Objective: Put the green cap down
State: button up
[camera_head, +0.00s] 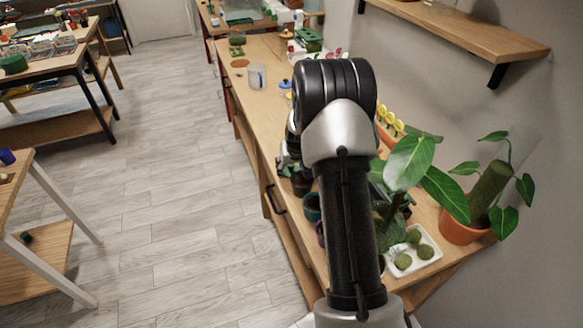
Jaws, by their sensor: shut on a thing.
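My gripper (287,167) shows only in part, low over the workbench, just left of my arm's large black joint. The arm covers most of it. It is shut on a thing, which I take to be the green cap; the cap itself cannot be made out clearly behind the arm. I cannot tell whether it touches the bench surface.
The long wooden workbench (262,48) has bare top at its far left part. A clear cup (257,76) stands there. A white tray (431,241) with moss balls and a potted plant (464,226) are at right. A wall shelf (470,30) hangs above.

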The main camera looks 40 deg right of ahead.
jog(key=shift+f, duration=0.25)
jog(key=o, duration=0.8)
jog(key=shift+r, duration=0.1)
jog(key=p+v, duration=0.1)
jog(key=v, duration=0.3)
jog(key=p+v, duration=0.1)
jog(key=v, duration=0.3)
jog(key=p+v, duration=0.2)
jog(key=v, duration=0.3)
jog(key=shift+w+d+r, duration=0.1)
jog(key=shift+w+d, duration=0.05)
jog(key=shift+w, duration=0.15)
jog(key=s+a+r+n+y, duration=0.1)
jog(key=s+a+r, duration=0.4)
jog(key=a+r, duration=0.35)
jog(key=s+a+r+n, duration=0.2)
jog(key=s+a+r, duration=0.45)
jog(key=a, duration=0.25)
jog(key=shift+n+y, duration=0.3)
jog(key=shift+n, duration=0.6)
jog(key=s+a+r, duration=0.1)
jog(key=s+a, duration=0.2)
jog(key=s, duration=0.3)
jog(key=s+a+r, duration=0.1)
jog(key=s+a, duration=0.2)
jog(key=s, duration=0.3)
jog(key=s+a+r, duration=0.1)
jog(key=s+a, duration=0.2)
jog(key=s, duration=0.3)
jog(key=shift+r, duration=0.1)
